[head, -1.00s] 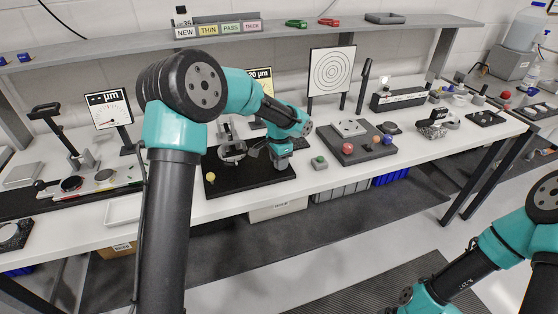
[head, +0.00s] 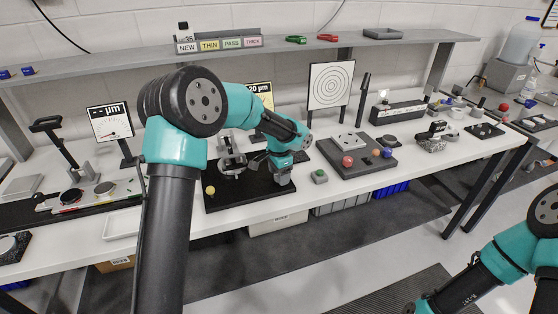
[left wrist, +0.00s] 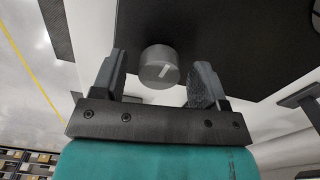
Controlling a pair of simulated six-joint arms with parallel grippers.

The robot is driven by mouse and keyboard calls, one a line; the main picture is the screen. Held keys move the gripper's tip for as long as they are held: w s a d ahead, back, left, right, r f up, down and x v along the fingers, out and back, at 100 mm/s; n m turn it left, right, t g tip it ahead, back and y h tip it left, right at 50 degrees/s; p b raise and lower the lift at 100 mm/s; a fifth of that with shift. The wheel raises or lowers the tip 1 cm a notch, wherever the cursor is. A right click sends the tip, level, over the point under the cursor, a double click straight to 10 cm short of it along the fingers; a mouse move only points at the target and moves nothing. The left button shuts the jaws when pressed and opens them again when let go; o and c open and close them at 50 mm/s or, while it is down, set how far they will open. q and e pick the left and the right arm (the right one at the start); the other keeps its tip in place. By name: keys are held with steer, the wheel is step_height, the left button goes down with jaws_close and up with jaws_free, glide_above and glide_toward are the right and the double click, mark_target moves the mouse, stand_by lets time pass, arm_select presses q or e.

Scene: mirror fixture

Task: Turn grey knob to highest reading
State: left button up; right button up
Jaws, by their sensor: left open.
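The grey knob (left wrist: 159,66) is a short round cylinder with a pale pointer line on its face, seen in the left wrist view. It stands out from a black plate (left wrist: 215,25). My left gripper (left wrist: 160,78) is open, with one finger on each side of the knob and gaps visible on both sides. In the head view, my left gripper (head: 282,176) is at the right end of the black base (head: 245,198), and I cannot make out the knob there. A card marked "20 µm" (head: 260,90) stands behind, partly hidden by my arm. My right gripper is out of frame.
On the black base are a grey ring-shaped mount (head: 232,163) and a yellow ball (head: 210,190). A dial card marked "-- µm" (head: 110,122) stands to the left. A small block with a green button (head: 319,177) sits close to the right of my left gripper.

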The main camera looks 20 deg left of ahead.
arm_select(q)
step_height(320, 180, up, 17)
stand_by(0.6)
steer(key=shift+d, duration=0.1)
